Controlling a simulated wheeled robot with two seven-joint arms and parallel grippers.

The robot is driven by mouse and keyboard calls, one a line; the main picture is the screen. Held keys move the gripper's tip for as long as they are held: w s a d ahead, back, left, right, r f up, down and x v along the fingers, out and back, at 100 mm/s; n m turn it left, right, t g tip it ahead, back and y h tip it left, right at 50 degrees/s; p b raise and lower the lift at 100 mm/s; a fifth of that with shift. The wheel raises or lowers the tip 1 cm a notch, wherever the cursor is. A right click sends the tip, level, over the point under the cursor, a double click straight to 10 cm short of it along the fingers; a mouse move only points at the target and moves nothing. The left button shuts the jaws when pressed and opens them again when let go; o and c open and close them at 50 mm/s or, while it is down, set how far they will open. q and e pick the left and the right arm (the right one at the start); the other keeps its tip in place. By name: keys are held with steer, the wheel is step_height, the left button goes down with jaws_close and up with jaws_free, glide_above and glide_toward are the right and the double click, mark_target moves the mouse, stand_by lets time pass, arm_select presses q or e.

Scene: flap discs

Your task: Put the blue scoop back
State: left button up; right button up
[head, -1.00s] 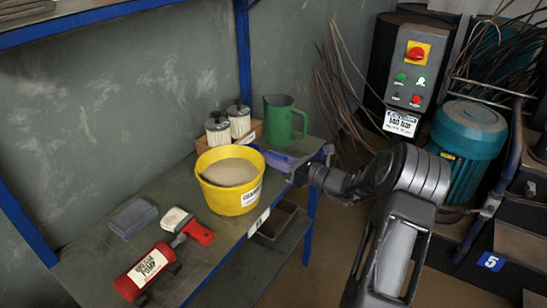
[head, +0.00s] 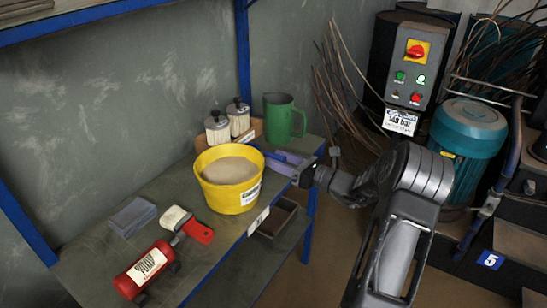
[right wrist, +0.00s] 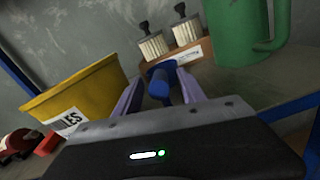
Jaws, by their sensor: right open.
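The blue scoop (head: 273,157) shows as a thin blue piece just right of the yellow bucket (head: 225,200). In the right wrist view its blue rounded part (right wrist: 160,82) sits between the two purple fingers. The rest of the scoop is hidden or too small to make out. My right gripper (head: 285,162) is open at the bench's right end, its fingers on either side of the scoop; I cannot tell if they touch it. It also shows in the right wrist view (right wrist: 158,95). My left gripper is not in view.
A green jug (head: 279,120) and two white ribbed canisters (head: 217,130) stand behind. A red cylinder (head: 144,268), a red-handled brush (head: 187,224) and a grey stack (head: 132,216) lie left on the bench (head: 190,265). A teal motor (head: 468,128) stands at right.

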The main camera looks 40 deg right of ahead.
steer(key=v, duration=0.6)
stand_by(0.5)
